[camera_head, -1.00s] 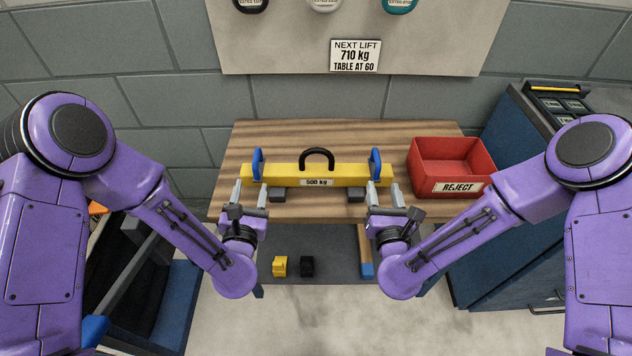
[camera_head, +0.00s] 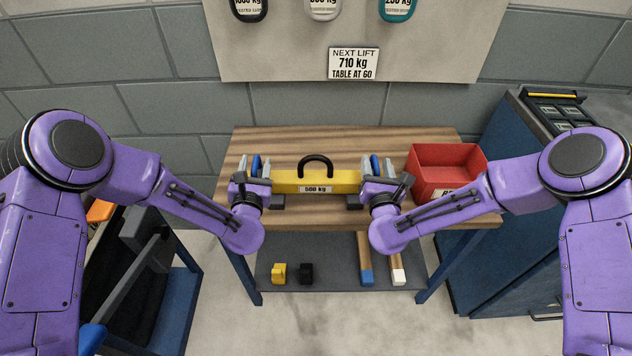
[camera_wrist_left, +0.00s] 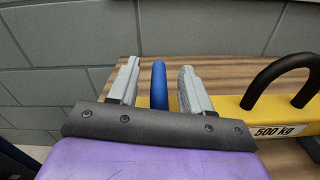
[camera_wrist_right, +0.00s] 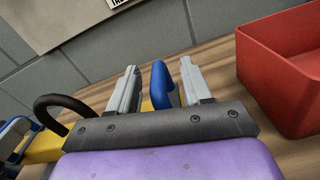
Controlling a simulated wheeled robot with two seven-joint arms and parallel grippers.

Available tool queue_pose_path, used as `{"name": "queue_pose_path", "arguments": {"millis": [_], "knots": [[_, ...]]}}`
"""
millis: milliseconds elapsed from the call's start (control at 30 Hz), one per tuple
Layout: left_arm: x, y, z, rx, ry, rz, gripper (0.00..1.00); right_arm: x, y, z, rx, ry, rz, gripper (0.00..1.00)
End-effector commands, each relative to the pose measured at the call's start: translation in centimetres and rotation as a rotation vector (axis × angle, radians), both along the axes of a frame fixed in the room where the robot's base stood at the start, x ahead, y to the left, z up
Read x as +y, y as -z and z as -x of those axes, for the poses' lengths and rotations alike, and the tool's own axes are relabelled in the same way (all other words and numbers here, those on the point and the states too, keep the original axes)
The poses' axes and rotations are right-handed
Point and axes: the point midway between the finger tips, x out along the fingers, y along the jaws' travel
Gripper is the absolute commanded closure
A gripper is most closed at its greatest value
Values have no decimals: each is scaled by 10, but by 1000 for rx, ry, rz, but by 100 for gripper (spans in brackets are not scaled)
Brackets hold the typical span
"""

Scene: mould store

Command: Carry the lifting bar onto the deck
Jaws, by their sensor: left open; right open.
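The yellow lifting bar (camera_head: 316,178) lies on the wooden table with a black top loop, a blue handle near each end and a "500 kg" label. My left gripper (camera_head: 256,168) is open, its fingers on either side of the left blue handle (camera_wrist_left: 159,85). My right gripper (camera_head: 377,167) is open, its fingers on either side of the right blue handle (camera_wrist_right: 163,85). Neither gripper is shut on its handle. The bar's ends are partly hidden by my grippers. I cannot tell for sure which surface is the deck.
A red reject bin (camera_head: 446,165) stands on the table (camera_head: 310,143) right of the bar, close to my right gripper. The lower shelf (camera_head: 335,275) holds a yellow block (camera_head: 279,273) and a black block (camera_head: 306,273). A blue cabinet (camera_head: 510,235) stands at right.

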Motion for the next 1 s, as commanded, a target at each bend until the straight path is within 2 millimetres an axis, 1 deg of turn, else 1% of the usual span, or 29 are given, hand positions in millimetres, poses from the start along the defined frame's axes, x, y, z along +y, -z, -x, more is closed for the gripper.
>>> {"name": "queue_pose_path", "arguments": {"millis": [133,367,400,467,500,533,567,1000], "knots": [[0,0,-8,1,0,0,51,1,0,-8,1,-1,0,51],[0,0,-9,1,1,0,51,0,0,-9,1,-1,0,51],[0,0,-9,1,1,0,54,0,0,-9,1,-1,0,54],[0,0,-8,1,1,0,74,0,0,-8,1,-1,0,74],[0,0,-8,1,1,0,87,0,0,-8,1,-1,0,87],[0,0,-8,1,1,0,97,0,0,-8,0,-1,0,96],[0,0,-8,1,1,0,100,0,0,-8,0,-1,0,100],[0,0,-8,1,1,-1,100,0,0,-8,0,0,0,100]]}}
